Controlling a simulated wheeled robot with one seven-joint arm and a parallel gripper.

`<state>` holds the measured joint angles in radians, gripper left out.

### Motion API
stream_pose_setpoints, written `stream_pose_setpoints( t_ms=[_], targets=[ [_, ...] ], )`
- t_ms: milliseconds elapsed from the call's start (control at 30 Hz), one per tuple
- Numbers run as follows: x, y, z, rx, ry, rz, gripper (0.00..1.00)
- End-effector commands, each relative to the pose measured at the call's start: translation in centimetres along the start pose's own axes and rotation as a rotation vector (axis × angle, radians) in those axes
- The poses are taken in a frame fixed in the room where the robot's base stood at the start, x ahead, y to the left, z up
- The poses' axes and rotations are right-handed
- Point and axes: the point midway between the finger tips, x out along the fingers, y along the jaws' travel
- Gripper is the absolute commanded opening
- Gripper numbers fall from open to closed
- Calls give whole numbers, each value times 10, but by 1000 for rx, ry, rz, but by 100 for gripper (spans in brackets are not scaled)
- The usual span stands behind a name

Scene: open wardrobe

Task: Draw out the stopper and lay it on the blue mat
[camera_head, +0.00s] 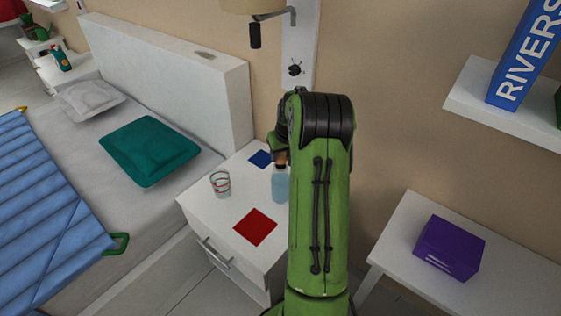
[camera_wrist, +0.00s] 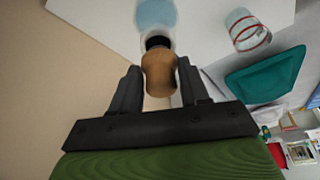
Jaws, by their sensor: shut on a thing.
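A pale blue bottle (camera_head: 280,186) stands upright on the white bedside cabinet, partly behind my arm. The brown stopper (camera_head: 281,158) is at the bottle's top; it shows large in the wrist view (camera_wrist: 158,76), with a dark band at its bottle end. My gripper (camera_wrist: 160,84) is shut on the stopper, one finger on each side. The stopper lines up with the bottle neck; I cannot tell whether it still sits in the neck. The small blue mat (camera_head: 260,158) lies bare at the cabinet's back, left of the bottle.
A red mat (camera_head: 255,227) lies at the cabinet's front. A glass with red bands (camera_head: 220,184) stands left of the bottle. The white cabinet (camera_head: 198,203) is beside the bed; the wall is behind. A purple box (camera_head: 448,247) sits on a table at right.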

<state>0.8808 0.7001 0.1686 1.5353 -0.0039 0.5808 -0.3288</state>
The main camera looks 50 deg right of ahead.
Motion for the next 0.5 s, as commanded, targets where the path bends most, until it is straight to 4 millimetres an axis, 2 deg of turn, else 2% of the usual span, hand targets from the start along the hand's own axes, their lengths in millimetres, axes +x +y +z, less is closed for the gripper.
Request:
stream_pose_setpoints(
  t_ms=[267, 500],
  targets=[
    [-1, 0, 0, 0, 0, 0, 8],
    [-14, 0, -6, 0, 1, 0, 8]
  ],
)
